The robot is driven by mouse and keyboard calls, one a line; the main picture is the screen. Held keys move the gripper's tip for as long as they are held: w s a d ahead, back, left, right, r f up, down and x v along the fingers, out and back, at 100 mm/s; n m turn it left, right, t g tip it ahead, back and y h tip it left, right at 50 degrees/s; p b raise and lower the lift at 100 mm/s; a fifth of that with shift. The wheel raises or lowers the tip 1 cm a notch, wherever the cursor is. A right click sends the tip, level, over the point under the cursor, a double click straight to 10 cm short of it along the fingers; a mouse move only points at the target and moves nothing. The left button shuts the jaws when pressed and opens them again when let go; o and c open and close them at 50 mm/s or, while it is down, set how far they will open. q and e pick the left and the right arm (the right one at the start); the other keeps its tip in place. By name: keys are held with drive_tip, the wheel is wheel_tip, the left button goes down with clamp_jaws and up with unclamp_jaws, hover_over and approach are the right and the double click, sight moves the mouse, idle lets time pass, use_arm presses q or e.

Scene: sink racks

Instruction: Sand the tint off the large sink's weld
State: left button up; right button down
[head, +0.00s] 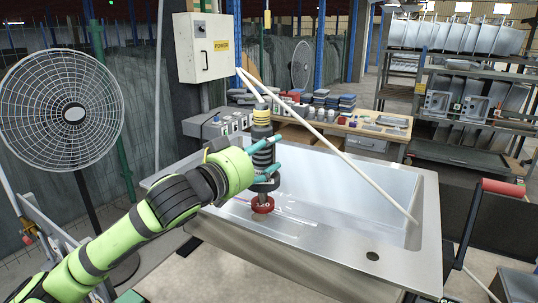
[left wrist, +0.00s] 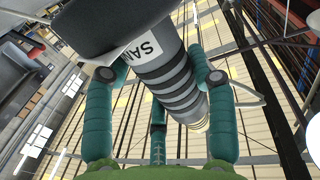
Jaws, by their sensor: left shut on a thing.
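My left gripper (head: 275,156) is shut on a sander (head: 262,129), a dark ribbed upright tool with a yellow band. In the left wrist view the teal fingers close around the ribbed sander body (left wrist: 170,82), with part of a white label showing. The red disc (head: 263,204) marked 120 is at the tool's lower end, over the left part of the large steel sink (head: 350,270). I cannot tell whether the disc touches metal. A faint bluish-purple tint (head: 241,202) shows left of the disc, and bright streaks lie right of it. My right gripper is not in view.
A pale pole or hose (head: 345,155) slants across the sink. A POWER box (head: 205,48) hangs behind it, above a grey unit with switches (head: 222,124). A workbench (head: 350,130) holds abrasives and small parts. A fan (head: 62,110) stands left. Racks of sinks (head: 470,105) stand right.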

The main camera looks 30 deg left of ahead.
use_arm(q)
drive_tip(key=shift+a, duration=0.2)
drive_tip(key=shift+w+a+r+b, duration=0.1)
drive_tip(key=shift+a+b, duration=0.4)
drive_tip(key=shift+a, duration=1.4)
drive_tip(key=shift+a+b, duration=1.05)
drive_tip(key=shift+a, duration=1.85)
wheel_tip(320, 180, up, 7)
drive_tip(key=p, duration=0.6)
drive_tip(key=shift+p, duration=0.4)
drive_tip(key=shift+w, duration=0.1)
